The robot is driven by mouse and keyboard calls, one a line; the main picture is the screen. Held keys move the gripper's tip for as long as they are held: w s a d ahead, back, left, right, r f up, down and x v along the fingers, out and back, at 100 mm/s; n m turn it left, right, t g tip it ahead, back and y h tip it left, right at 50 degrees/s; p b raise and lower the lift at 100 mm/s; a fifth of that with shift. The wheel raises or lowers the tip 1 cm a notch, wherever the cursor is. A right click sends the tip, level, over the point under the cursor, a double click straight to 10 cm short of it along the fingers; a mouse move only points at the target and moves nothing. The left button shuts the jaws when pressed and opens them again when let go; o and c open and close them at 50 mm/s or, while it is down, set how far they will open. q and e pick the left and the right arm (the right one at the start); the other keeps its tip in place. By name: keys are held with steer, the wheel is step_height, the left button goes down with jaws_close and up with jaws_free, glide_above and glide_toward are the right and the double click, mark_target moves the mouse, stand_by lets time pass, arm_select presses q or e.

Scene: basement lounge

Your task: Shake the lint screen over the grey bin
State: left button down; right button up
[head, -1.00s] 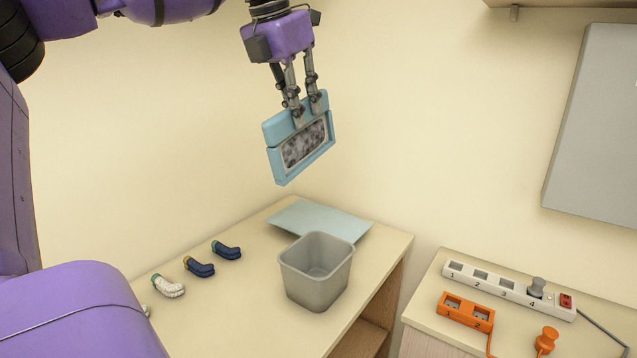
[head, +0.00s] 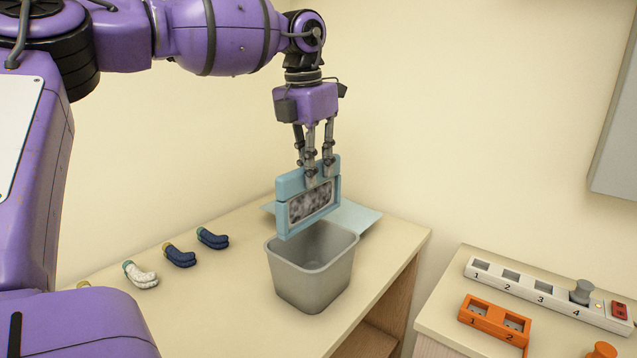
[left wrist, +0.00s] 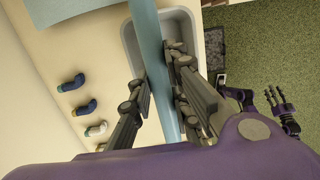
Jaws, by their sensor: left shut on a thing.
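The lint screen (head: 311,204) is a light blue frame around a grey, lint-mottled panel. My left gripper (head: 319,176) is shut on its top edge and holds it upright, panel facing the head camera. The grey bin (head: 312,280) stands open on the table below; the screen's lower edge overlaps its back-left rim in the head view. In the left wrist view the screen (left wrist: 150,50) shows edge-on across the bin's opening (left wrist: 131,42). Whether it touches the rim is unclear. My right gripper (left wrist: 279,100) shows small at the right of that view, its fingers apart.
A pale blue sheet (head: 358,217) lies behind the bin. A white power strip (head: 540,290) and an orange socket block (head: 495,320) sit on the right-hand cabinet.

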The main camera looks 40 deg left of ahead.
arm_select(q)
steer(key=shift+d, duration=0.15)
steer(key=r, duration=0.4)
steer(key=shift+a+r, duration=0.25)
steer(key=shift+r, duration=0.15)
steer(key=f, duration=0.5)
steer(key=shift+s+d, duration=0.15)
steer(key=shift+d, duration=0.2)
steer(key=shift+a, duration=0.25)
steer(key=shift+d+r, duration=0.1)
steer(key=shift+r, duration=0.05)
